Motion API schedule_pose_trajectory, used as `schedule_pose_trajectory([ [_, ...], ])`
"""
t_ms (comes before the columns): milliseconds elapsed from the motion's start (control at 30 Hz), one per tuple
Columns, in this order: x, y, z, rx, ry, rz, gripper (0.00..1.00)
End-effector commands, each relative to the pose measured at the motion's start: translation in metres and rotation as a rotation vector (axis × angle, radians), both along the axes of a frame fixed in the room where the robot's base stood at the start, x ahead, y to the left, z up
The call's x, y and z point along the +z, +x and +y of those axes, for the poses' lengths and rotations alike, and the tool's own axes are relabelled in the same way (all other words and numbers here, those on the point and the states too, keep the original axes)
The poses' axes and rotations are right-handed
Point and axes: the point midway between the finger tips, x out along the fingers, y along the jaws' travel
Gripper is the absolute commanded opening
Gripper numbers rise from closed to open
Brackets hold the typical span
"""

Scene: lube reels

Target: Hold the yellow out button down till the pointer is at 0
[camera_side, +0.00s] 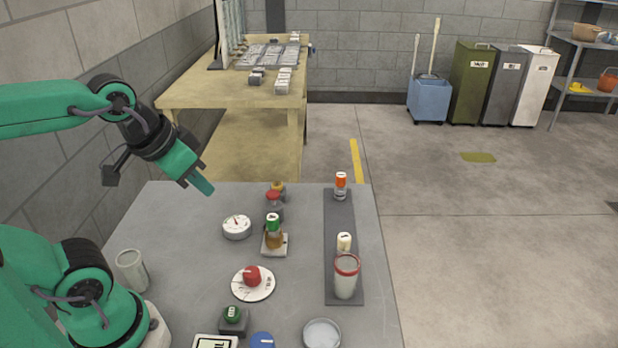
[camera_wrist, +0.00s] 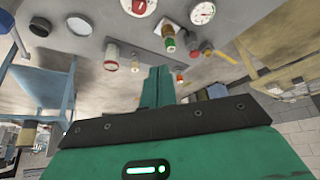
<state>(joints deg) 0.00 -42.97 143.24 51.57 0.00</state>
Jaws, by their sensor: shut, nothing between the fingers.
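The yellow button (camera_side: 279,186) stands near the table's far edge, partly hidden behind a red button (camera_side: 273,196). In the wrist view a yellowish top, apparently the same button (camera_wrist: 206,47), shows beside the red one. The round white gauge (camera_side: 237,226) lies to their left and nearer. Its pointer shows, but its numbers are too small to read; it is also in the wrist view (camera_wrist: 203,12). My gripper (camera_side: 206,188) is shut and empty, in the air left of the buttons and apart from them. Its fingers (camera_wrist: 158,73) are together in the wrist view.
A green-capped amber bottle (camera_side: 273,233) stands in front of the red button. A red knob on a white dial (camera_side: 253,281) is nearer. A dark strip (camera_side: 339,217) on the right holds several containers. A clear cup (camera_side: 131,269) stands at left. The table's far left is clear.

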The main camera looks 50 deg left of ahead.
Motion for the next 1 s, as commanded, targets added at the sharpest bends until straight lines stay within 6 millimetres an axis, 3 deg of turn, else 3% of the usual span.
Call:
schedule_pose_trajectory([
  [267,0.001,0.004,0.001,0.014,-0.005,-0.001,0.00],
  [467,0.003,0.019,0.005,0.071,-0.027,-0.007,0.00],
  [1000,0.001,0.107,0.036,0.387,-0.155,-0.059,0.00],
])
